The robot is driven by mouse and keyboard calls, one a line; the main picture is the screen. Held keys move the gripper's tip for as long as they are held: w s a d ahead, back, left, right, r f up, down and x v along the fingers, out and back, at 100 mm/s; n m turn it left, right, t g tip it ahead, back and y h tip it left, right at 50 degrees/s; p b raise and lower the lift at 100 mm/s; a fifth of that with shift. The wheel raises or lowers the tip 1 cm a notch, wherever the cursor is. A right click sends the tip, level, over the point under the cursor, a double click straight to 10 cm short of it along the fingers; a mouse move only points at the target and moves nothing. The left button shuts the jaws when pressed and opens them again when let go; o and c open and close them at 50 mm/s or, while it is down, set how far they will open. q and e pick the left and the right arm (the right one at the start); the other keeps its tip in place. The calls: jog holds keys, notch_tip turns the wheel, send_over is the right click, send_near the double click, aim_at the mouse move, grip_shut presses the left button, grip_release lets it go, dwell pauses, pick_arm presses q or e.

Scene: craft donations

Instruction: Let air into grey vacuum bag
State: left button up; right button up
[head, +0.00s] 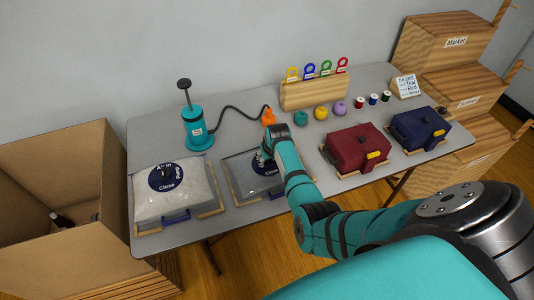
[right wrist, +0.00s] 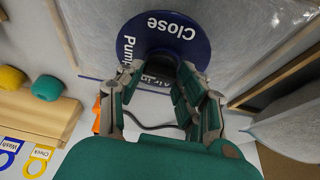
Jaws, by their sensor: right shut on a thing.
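The grey vacuum bag (head: 240,168) lies flat in a wooden frame at the table's middle front. Its round blue dial (right wrist: 197,28) reads Close, Pump and Air in, seen upside down in the right wrist view. My right gripper (head: 266,158) is over this dial, and its fingers (right wrist: 160,72) are shut on the dark knob (right wrist: 161,58) at the dial's centre. The fingers hide much of the knob, so I cannot tell which word it points to. My left gripper is not in view.
A puffed pale bag (head: 185,200) lies left of the grey one. A teal pump (head: 197,130) stands behind, its black hose ending in an orange nozzle (head: 268,117). A red bag (head: 352,148) and navy bag (head: 418,128) sit right. A large box (head: 50,265) stands left.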

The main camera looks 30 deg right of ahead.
jog(key=shift+d+r+n+y, duration=0.1)
jog(key=shift+d+n+y, duration=0.15)
jog(key=shift+n, duration=0.65)
jog(key=shift+n+y, duration=0.45)
jog(key=shift+n, duration=0.55)
jog(key=shift+d+f+n+y+b, duration=0.1)
jog(key=shift+f+n+y+b, duration=0.2)
jog(key=shift+n, duration=0.6)
jog(key=shift+w+n+y+b, duration=0.1)
jog(key=shift+n+y+b, duration=0.4)
jog(key=shift+n, duration=0.3)
jog(key=n+b, duration=0.3)
jog(key=n+g+y+b, duration=0.1)
jog(key=n+b, duration=0.1)
jog(key=b, duration=0.1)
jog(key=n+g+y+b, duration=0.1)
jog(key=n+b, duration=0.2)
jog(key=b, duration=0.1)
jog(key=shift+w+d+n, duration=0.2)
jog(key=shift+w+n, duration=0.05)
jog(key=shift+n, duration=0.05)
jog(key=shift+r+n+g+b, duration=0.15)
jog(key=shift+n+g+b, duration=0.45)
jog(key=shift+n+b, duration=0.5)
